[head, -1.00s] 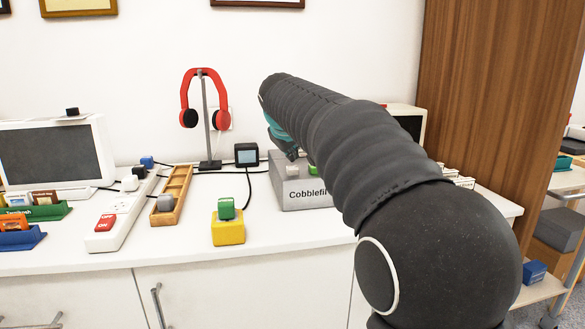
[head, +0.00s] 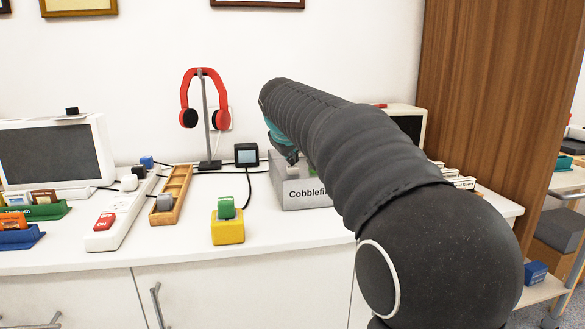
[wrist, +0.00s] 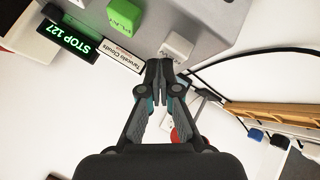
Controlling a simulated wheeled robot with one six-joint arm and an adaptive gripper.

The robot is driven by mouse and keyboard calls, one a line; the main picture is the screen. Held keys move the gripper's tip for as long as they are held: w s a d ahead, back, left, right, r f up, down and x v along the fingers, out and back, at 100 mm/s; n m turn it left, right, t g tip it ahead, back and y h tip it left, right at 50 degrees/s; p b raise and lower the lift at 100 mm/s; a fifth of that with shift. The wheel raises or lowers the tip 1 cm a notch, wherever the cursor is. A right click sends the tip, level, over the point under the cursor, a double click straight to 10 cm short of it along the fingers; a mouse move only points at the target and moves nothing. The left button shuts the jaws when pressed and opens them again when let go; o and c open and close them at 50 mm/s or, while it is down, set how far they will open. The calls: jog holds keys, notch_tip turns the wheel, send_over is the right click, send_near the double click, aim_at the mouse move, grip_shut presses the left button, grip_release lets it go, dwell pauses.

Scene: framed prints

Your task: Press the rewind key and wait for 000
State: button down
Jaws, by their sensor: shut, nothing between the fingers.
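The grey Cobblefi… player (head: 305,194) stands on the counter, partly hidden behind my arm in the head view. In the wrist view its grey top (wrist: 205,18) carries a green PLAY key (wrist: 123,17) and a white key (wrist: 178,45) whose lettering is too small to read. Its display (wrist: 67,41) glows green and reads STOP 127. A white label strip (wrist: 119,51) sits between display and white key. My gripper (wrist: 158,68) is shut and empty, its tips beside the white key; I cannot tell whether they touch it. In the head view my gripper (head: 288,153) is over the player.
Red headphones (head: 205,95) on a stand and a small dark-screened box (head: 246,154) stand behind. A yellow block with a green top (head: 228,228), a wooden tray (head: 172,193) and a power strip (head: 118,215) lie left. Cables run across the counter.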

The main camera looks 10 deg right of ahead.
jog(key=shift+f+b, duration=0.5)
jog(key=shift+f, duration=0.25)
dwell(0.6)
dwell(0.3)
jog(key=shift+r+p, duration=1.2)
jog(key=shift+r, duration=0.1)
notch_tip(320, 180, up, 3)
jog(key=shift+f+p, duration=0.2)
jog(key=shift+p, duration=0.95)
jog(key=shift+r, duration=1.2)
